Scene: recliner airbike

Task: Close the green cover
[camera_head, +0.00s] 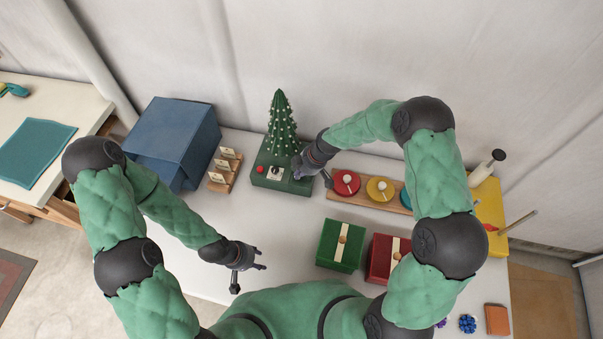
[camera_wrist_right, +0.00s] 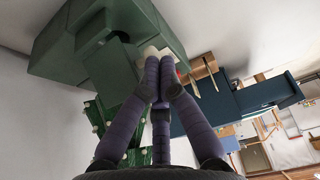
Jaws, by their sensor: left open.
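A green box-like base (camera_head: 281,175) with a small decorated tree (camera_head: 282,124) stands at the back of the white table. Its front has a red button (camera_head: 260,169) and a white plate. In the right wrist view a green body (camera_wrist_right: 105,40) with a flat green panel (camera_wrist_right: 112,72) fills the upper left; I cannot tell if this panel is the cover. My right gripper (camera_wrist_right: 160,62) has its fingertips together beside a whitish part, at the base's right side; whether it touches is unclear. My left gripper (camera_head: 250,272) is open and empty over the table's front left.
A blue box (camera_head: 172,135) and a wooden card holder (camera_head: 224,170) stand left of the base. A wooden board (camera_head: 358,196) with coloured discs lies right. A green gift box (camera_head: 340,246) and a red one (camera_head: 381,258) stand in front. The table's front left is clear.

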